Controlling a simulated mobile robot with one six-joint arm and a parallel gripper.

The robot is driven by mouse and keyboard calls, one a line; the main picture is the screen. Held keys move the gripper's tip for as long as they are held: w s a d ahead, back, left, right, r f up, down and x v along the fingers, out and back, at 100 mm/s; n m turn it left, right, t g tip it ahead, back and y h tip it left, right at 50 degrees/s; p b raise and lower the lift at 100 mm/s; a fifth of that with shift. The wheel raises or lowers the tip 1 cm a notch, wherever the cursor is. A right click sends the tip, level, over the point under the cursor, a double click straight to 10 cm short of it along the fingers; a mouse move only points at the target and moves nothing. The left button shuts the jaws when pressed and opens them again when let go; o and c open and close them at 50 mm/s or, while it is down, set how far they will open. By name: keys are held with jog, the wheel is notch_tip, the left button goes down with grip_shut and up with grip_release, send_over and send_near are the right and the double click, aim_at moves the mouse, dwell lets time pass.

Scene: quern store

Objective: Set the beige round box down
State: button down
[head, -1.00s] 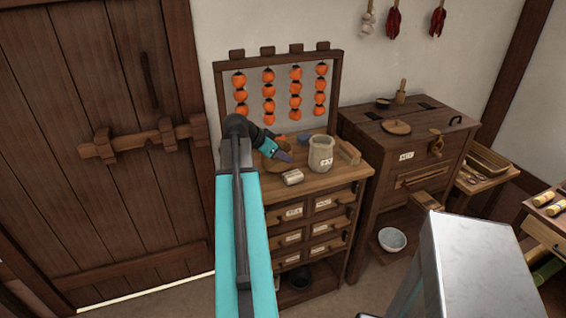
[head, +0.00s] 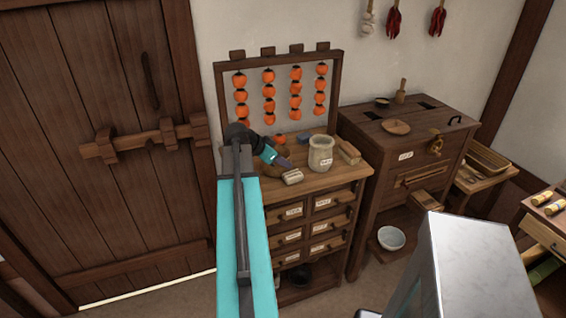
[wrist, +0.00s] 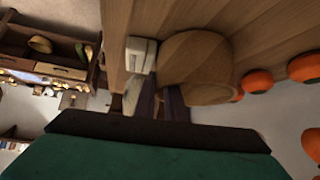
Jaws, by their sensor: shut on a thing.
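The beige round box (wrist: 196,68) shows large in the wrist view, just beyond the fingertips. In the head view its tan side (head: 269,169) is partly hidden behind my arm. My gripper (head: 284,163) reaches over the left part of the drawer cabinet's top (head: 325,178). In the wrist view the dark fingers (wrist: 165,100) are shut on the box near its edge. The box is close to the wooden top; I cannot tell whether it touches.
Strings of orange fruit (head: 295,92) hang on a rack behind. Free top lies at the front right.

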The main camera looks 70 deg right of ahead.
jog(key=shift+f, duration=0.2)
jog(key=shift+f, duration=0.15)
jog(key=c, duration=1.8)
grip_release()
jog(key=shift+b+v, duration=1.6)
jog(key=shift+v, duration=4.5)
